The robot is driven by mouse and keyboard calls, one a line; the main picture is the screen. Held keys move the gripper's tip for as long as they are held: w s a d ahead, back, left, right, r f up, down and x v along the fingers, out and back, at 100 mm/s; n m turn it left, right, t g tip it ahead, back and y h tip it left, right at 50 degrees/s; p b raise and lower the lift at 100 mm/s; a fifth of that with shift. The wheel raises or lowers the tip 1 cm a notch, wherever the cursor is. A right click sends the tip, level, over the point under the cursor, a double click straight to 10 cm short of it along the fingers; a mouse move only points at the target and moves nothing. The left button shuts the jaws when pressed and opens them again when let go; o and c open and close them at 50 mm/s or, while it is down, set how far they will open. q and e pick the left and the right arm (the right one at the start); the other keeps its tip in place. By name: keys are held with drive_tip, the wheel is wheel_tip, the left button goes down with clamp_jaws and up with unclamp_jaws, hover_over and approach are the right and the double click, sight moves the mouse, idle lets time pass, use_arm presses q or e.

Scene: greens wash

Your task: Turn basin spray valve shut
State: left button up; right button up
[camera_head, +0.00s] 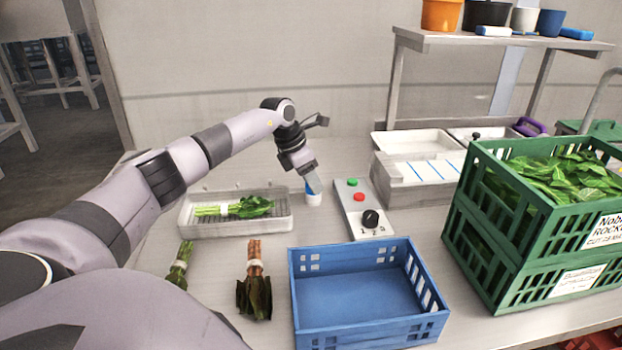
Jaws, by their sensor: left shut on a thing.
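My left gripper (302,166) reaches down from the left arm behind the control panel's left side. It is shut on a small blue piece (314,186) that stands in or on a white round base (313,199). I cannot tell whether this is the spray valve. A grey panel (354,204) beside it carries a green button, a red button and a black numbered knob (371,219). A white basin (417,144) with blue stripes on its front part stands behind, with a small black knob (476,137) at its right. My right gripper is not in view.
A grey tray (235,229) holds bundled greens. Two more bundles (254,285) lie in front of it. An empty blue crate (367,331) stands at the front middle. Stacked green crates (519,237) of leaves fill the right. A shelf (510,40) with pots rises behind.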

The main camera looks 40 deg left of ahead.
use_arm(q)
drive_tip(key=shift+m, duration=0.3)
drive_tip(key=o, duration=1.1)
drive_tip(key=shift+c, duration=0.2)
drive_tip(key=v, duration=0.7)
drive_tip(key=shift+r, duration=0.15)
drive_tip(key=shift+a, duration=0.1)
